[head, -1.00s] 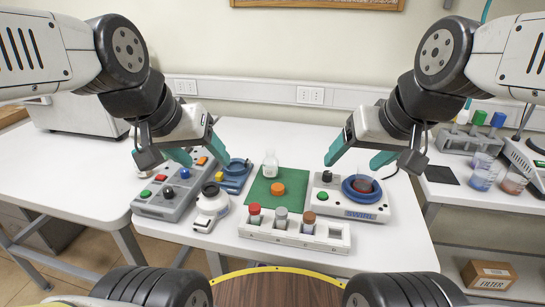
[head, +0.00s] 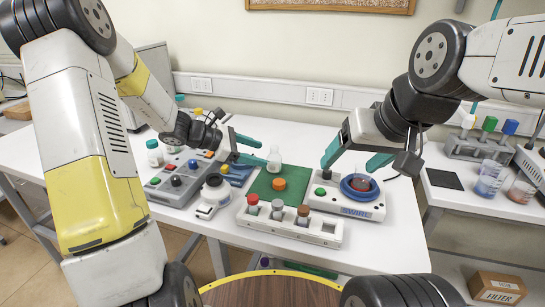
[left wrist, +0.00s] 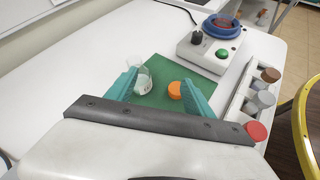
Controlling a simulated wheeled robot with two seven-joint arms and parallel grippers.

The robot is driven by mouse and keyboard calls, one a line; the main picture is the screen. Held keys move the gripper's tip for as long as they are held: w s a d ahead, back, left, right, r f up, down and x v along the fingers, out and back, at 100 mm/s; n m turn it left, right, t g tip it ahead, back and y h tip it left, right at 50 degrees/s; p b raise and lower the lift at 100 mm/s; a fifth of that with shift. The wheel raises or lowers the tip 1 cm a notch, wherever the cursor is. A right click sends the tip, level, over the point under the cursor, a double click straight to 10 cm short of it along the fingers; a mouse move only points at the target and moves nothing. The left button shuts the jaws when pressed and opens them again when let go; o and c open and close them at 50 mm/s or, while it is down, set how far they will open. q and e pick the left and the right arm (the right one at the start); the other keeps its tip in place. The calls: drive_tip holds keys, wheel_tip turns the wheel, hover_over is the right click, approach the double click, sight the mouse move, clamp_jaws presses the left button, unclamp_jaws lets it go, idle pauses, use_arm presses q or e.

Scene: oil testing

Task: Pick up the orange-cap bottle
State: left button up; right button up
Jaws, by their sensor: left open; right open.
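An orange cap (head: 279,184) sits on the green mat (head: 262,187); I see no bottle body under it. A clear, open-topped glass bottle (head: 274,160) stands upright just behind it on the mat. My left gripper (head: 263,153) is open and empty, its teal fingers pointing at the glass bottle from the left. In the left wrist view, the glass bottle (left wrist: 142,79) is by the left fingertip and the orange cap (left wrist: 175,90) is by the right one; contact is unclear. My right gripper (head: 348,166) is open and empty above the swirl device (head: 350,207).
A white rack (head: 290,229) with several capped vials stands in front of the mat. A button box (head: 180,182) and a white round-topped device (head: 213,194) stand left of it. The table behind the mat is clear.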

sight(271, 159)
use_arm(q)
drive_tip(key=w+f+n, duration=0.1)
drive_tip(key=w+a+f+n+t, duration=0.1)
drive_tip(key=w+f+n, duration=0.1)
drive_tip(key=f+n, duration=0.1)
drive_tip(key=shift+w+a+t, duration=0.25)
drive_tip(key=shift+a+t, duration=0.15)
drive_tip(key=shift+w+d+f+h, duration=0.1)
drive_tip(key=shift+w+f+h, duration=0.05)
drive_tip(key=shift+f+h, duration=0.15)
drive_tip(key=x, duration=0.7)
drive_tip(key=shift+w+d, duration=0.1)
drive_tip(key=shift+d, duration=0.1)
drive_tip(key=c, duration=1.3)
